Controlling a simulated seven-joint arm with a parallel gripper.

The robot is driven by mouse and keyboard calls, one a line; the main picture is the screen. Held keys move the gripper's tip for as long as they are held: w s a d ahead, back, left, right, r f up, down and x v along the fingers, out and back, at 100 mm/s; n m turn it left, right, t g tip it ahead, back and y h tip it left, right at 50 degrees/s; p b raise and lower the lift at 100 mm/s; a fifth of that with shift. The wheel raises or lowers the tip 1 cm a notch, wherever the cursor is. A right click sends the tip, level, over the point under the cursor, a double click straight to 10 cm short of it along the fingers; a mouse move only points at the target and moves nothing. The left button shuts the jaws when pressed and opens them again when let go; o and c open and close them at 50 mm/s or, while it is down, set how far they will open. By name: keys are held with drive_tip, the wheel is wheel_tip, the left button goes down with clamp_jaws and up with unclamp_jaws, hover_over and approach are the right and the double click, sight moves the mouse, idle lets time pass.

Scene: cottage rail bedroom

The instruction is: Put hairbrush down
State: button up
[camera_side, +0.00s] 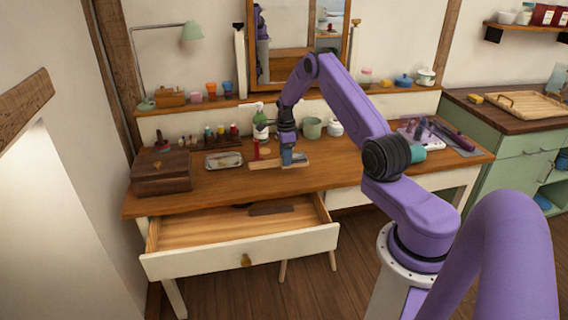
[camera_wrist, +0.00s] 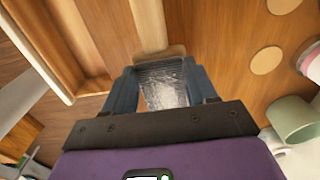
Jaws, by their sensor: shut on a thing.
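In the wrist view, the hairbrush (camera_wrist: 162,86) shows between my fingers as a grey, bristly-looking patch with a brown wooden edge. My gripper (camera_wrist: 163,88) is shut on it, one blue finger on each side. In the side view, my gripper (camera_side: 288,157) is low over the middle of the wooden desk (camera_side: 220,188), behind the open drawer. A pale wooden piece shows right at the fingertips; I cannot tell if it is the brush or something on the desk. Whether the brush touches the desk is unclear.
The open drawer (camera_side: 190,232) juts forward, with a dark flat item (camera_side: 271,209) inside. A brown box (camera_side: 161,174) and metal tray (camera_side: 223,160) stand left. A green-labelled bottle (camera_side: 260,126) and green cup (camera_side: 311,127) stand behind. A white tray (camera_side: 422,136) with tools lies right.

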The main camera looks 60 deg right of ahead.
drive_tip(key=shift+w+d+f, duration=0.25)
drive_tip(key=shift+w+f, duration=0.2)
drive_tip(key=shift+f, duration=1.7)
drive_tip(key=shift+f, duration=0.15)
drive_tip(key=o, duration=1.1)
